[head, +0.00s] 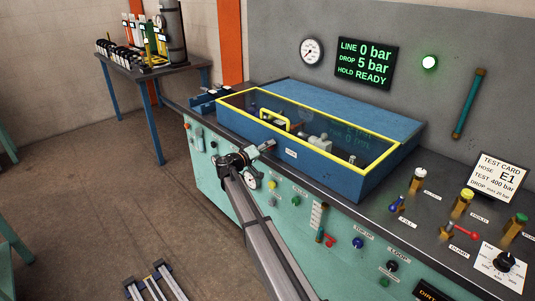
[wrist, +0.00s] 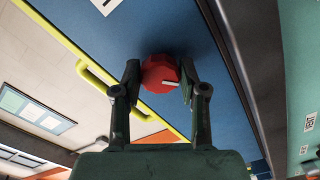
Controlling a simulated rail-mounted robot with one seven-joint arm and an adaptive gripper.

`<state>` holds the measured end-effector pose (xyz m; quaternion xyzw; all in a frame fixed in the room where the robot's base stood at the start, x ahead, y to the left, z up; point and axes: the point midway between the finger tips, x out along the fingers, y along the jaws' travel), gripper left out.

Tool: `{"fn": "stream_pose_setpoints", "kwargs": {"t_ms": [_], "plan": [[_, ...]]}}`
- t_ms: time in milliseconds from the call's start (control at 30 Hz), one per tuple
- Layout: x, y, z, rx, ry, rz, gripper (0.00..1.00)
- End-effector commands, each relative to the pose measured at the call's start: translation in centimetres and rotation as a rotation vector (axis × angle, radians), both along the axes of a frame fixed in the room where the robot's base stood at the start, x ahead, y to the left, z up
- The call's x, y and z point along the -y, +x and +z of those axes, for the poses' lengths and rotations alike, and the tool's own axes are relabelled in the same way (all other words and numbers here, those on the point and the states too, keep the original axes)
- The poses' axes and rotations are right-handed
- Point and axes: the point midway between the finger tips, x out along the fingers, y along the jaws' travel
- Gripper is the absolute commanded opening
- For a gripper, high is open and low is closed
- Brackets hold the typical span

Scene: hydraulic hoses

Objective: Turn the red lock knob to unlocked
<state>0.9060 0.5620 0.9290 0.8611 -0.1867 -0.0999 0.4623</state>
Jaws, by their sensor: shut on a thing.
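The red lock knob (wrist: 159,72) is a faceted red knob with a white pointer line, on the front face of the blue box. In the wrist view my gripper (wrist: 161,82) has one finger on each side of it and is shut on it. In the head view my gripper (head: 266,148) is at the front of the blue box (head: 325,165), and the knob cannot be made out there. The box has a dark see-through lid edged in yellow, lying closed, with a yellow handle (head: 275,119).
A small white label (head: 291,154) is on the box front. Knobs and levers stand on the bench to the right, near the test card (head: 499,175). The display (head: 366,63) reads LINE 0 bar, DROP 5 bar, HOLD READY. A green lamp (head: 430,62) is lit.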

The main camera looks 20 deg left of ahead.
Motion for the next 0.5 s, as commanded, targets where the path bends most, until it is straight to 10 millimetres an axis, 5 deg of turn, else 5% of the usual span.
{"fn": "stream_pose_setpoints", "kwargs": {"t_ms": [500], "plan": [[0.04, 0.10, 0.08, -0.202, -0.444, 0.000, 0.07]]}}
